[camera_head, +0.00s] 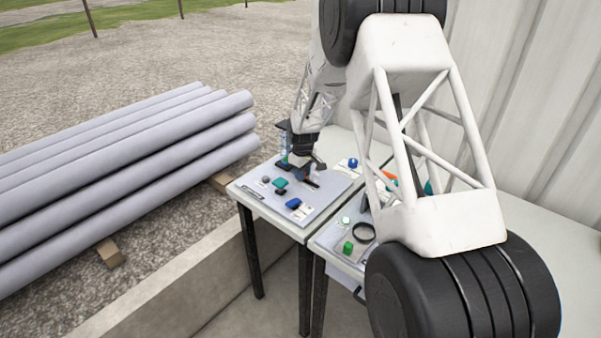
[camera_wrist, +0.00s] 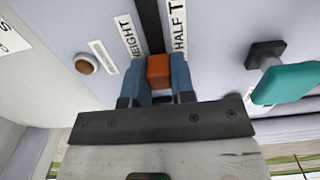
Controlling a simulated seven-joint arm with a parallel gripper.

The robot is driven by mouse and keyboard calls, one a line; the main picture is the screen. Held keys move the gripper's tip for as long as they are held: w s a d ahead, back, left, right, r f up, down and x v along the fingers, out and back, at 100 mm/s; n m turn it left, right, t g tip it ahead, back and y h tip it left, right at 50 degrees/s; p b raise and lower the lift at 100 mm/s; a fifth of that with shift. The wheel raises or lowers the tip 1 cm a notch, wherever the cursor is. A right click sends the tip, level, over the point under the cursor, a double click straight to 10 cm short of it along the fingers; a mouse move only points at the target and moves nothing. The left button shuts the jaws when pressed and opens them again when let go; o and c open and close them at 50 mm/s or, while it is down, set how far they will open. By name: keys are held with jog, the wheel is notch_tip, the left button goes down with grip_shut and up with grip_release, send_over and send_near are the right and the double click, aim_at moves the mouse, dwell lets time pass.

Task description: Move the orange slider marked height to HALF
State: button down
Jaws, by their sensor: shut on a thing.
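The orange slider (camera_wrist: 159,70) shows in the wrist view as a small block between the two blue fingers of my gripper (camera_wrist: 160,82). My gripper is shut on it. The dark slot (camera_wrist: 148,25) of the slider runs away from the fingers toward the top of the picture. A HEIGHT label (camera_wrist: 129,36) lies left of the slot and a HALF label (camera_wrist: 179,30), cut off at the top, lies right of it. In the head view my gripper (camera_head: 309,174) is down at the grey panel (camera_head: 245,190), and the slider is too small there to make out clearly.
A teal handle (camera_wrist: 288,83) on a dark base stands to the right of my fingers. A brown round button (camera_wrist: 87,64) is at the left. Grey pipes (camera_head: 120,165) lie beyond the table.

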aim_at(308, 182)
jog(key=shift+s+d, duration=0.85)
jog(key=c, duration=1)
grip_release()
jog(key=shift+o, duration=0.2)
jog(key=shift+r, duration=0.1)
notch_tip(308, 182, up, 8)
